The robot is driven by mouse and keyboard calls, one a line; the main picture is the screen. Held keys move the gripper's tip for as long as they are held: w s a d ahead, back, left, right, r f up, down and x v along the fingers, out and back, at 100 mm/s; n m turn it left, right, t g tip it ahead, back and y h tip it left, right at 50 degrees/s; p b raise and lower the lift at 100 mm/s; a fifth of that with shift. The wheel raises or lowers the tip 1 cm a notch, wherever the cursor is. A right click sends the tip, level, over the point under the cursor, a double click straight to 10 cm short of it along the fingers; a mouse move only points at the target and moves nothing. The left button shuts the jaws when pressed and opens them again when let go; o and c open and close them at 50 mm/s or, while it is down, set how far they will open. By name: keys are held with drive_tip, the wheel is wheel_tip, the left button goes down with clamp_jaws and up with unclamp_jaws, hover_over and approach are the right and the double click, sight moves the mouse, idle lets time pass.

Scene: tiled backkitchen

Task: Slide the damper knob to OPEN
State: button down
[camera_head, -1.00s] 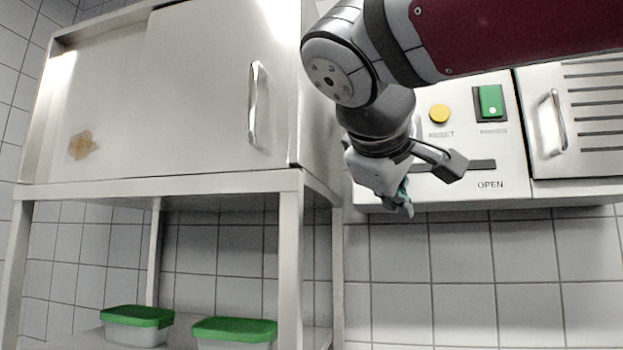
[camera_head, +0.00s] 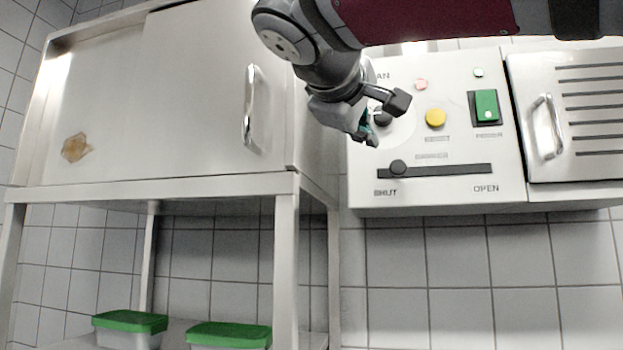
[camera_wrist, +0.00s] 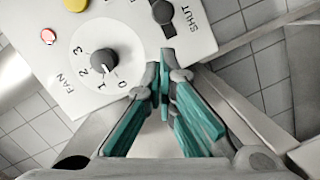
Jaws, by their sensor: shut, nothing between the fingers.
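The damper knob (camera_head: 398,167) is a dark round knob at the left, SHUT end of its horizontal black slot (camera_head: 450,170) on the white control panel (camera_head: 365,195). The OPEN label is below the slot's right end. In the wrist view the damper knob (camera_wrist: 163,12) shows near the top, beside the word SHUT. My gripper (camera_head: 368,135) is above and left of the knob, apart from it, in front of the panel's left part. In the wrist view my gripper's teal-lined fingers (camera_wrist: 163,85) are shut with nothing between them.
A fan dial (camera_wrist: 104,62) numbered from 0 is left of my fingers in the wrist view. A yellow button (camera_head: 436,117) and a green switch (camera_head: 486,104) sit above the slot. A steel cabinet (camera_head: 200,100) stands close left; a vented door (camera_head: 575,120) is right.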

drive_tip(key=p, duration=0.2)
approach(376, 153)
wheel_tip(376, 153, down, 3)
drive_tip(key=w+d, duration=0.2)
drive_tip(key=w, duration=0.1)
drive_tip(key=shift+d, duration=0.2)
drive_tip(key=s+d, duration=0.1)
drive_tip(key=d, duration=0.3)
drive_tip(key=s+d, duration=0.2)
drive_tip(key=d, duration=0.3)
drive_tip(key=s+d, duration=0.1)
drive_tip(key=d, duration=0.4)
drive_tip(key=shift+s, duration=0.3)
